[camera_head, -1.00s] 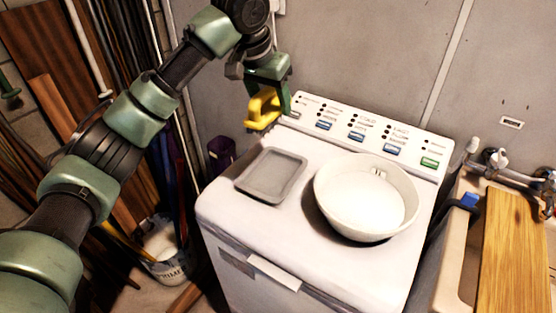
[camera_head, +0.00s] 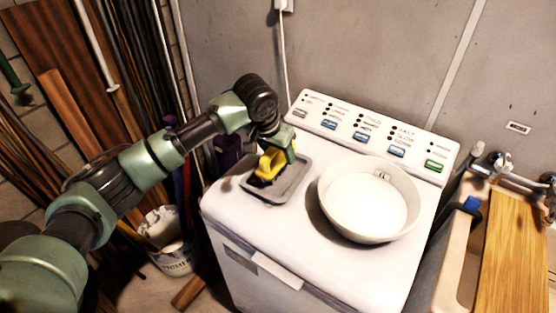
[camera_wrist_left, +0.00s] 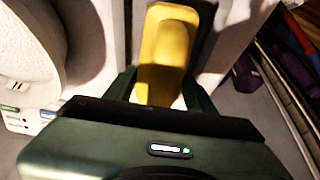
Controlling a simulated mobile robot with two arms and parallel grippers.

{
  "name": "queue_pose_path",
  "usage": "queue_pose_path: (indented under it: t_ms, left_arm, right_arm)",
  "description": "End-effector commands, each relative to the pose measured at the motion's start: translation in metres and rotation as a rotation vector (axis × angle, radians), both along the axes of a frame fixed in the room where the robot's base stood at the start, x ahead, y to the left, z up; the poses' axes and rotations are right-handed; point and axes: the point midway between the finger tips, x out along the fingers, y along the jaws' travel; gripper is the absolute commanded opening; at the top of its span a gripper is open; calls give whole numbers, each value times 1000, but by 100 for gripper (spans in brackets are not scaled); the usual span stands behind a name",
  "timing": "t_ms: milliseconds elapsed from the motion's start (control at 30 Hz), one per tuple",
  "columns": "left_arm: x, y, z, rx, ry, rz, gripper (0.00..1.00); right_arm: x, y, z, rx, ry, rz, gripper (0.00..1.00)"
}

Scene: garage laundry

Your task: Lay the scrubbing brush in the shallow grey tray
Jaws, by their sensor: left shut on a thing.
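The scrubbing brush (camera_head: 269,164) is yellow with a dark underside. It is at the shallow grey tray (camera_head: 279,192), over the tray's far left part in the head view; whether it touches the tray floor I cannot tell. The tray lies on the left of the white washing machine top. My left gripper (camera_head: 277,153) is shut on the brush from above. In the left wrist view the yellow brush (camera_wrist_left: 167,55) sits between the fingers, with the tray mostly hidden behind it. My right gripper is not in view.
A round white basin (camera_head: 369,200) stands to the right of the tray on the machine. The control panel (camera_head: 375,135) rises behind. A bucket (camera_head: 168,243) stands on the floor at left. A wooden board (camera_head: 515,245) lies over the sink at right.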

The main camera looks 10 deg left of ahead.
Motion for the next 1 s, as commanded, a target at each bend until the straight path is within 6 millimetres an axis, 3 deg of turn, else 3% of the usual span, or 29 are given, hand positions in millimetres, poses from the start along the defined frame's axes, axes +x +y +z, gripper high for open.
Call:
queue_pose_path:
  t_ms: [233, 633, 667, 700, 1000]
  left_arm:
    - [-1, 0, -34, 1, 2, 0, 17]
    - [-1, 0, -40, -1, 1, 0, 17]
    - [-1, 0, -40, 0, 1, 0, 63]
    - [0, 0, -40, 0, 1, 0, 74]
    - [0, 0, -39, 0, 1, 0, 77]
  right_arm:
    - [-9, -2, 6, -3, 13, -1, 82]
    - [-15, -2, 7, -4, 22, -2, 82]
    - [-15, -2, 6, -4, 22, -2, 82]
    - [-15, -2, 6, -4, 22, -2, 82]
    - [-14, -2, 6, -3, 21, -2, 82]
